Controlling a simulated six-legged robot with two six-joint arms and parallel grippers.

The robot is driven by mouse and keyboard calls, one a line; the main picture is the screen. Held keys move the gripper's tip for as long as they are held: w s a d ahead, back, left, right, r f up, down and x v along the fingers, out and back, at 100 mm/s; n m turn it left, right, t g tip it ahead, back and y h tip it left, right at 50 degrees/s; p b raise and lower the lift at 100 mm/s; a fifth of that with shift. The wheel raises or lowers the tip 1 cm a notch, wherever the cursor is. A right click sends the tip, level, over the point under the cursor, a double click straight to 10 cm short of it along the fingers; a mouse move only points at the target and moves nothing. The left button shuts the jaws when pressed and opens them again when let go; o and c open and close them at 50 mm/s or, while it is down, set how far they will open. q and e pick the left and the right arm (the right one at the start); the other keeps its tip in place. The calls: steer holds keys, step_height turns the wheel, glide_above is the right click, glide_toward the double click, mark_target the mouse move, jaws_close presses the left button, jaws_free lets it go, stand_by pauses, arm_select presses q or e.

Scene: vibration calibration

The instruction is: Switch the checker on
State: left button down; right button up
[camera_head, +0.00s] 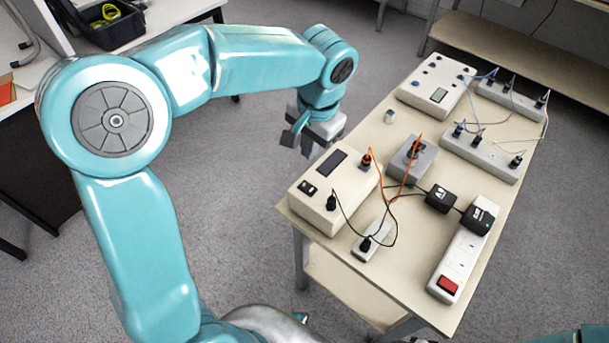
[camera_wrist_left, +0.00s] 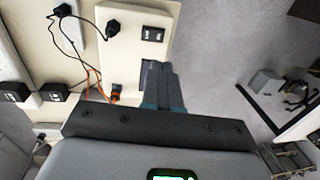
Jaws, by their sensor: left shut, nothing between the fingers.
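A cream box, apparently the checker (camera_head: 315,213), stands at the table's left front corner. It has a dark, blank display (camera_head: 332,163) and a black switch pair (camera_head: 308,188) on top. A black plug and an orange-leaded plug sit in it. In the left wrist view the box (camera_wrist_left: 125,65) lies ahead, its switch (camera_wrist_left: 153,34) beyond the fingertips. My left gripper (camera_head: 293,137) is shut and empty, off the table's left edge and above and behind the box. Its fingers also show in the left wrist view (camera_wrist_left: 154,75), apart from the switch. My right gripper is out of view.
A grey box (camera_head: 411,160) with orange leads stands beside the checker. A power strip (camera_head: 462,255) with a red switch lies at the right front. Another cream box (camera_head: 435,85) and white socket strips (camera_head: 480,152) stand farther back. Loose cables cross the table (camera_head: 405,290).

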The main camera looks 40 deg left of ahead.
mark_target(306, 185)
arm_select(q)
steer(key=f, duration=0.3)
steer(key=a+f, duration=0.1)
steer(key=f, duration=0.7)
steer(key=shift+a+f+b, duration=0.15)
steer(key=shift+b, duration=0.25)
steer(key=shift+w, duration=0.1)
steer(key=shift+a+f+b, duration=0.1)
steer(key=shift+f+b, duration=0.15)
steer(key=shift+b, duration=0.1)
steer(key=shift+r, duration=0.1)
steer(key=shift+d, duration=0.45)
steer(key=shift+d+r, duration=0.1)
steer(key=shift+d, duration=0.35)
steer(key=shift+a, duration=0.15)
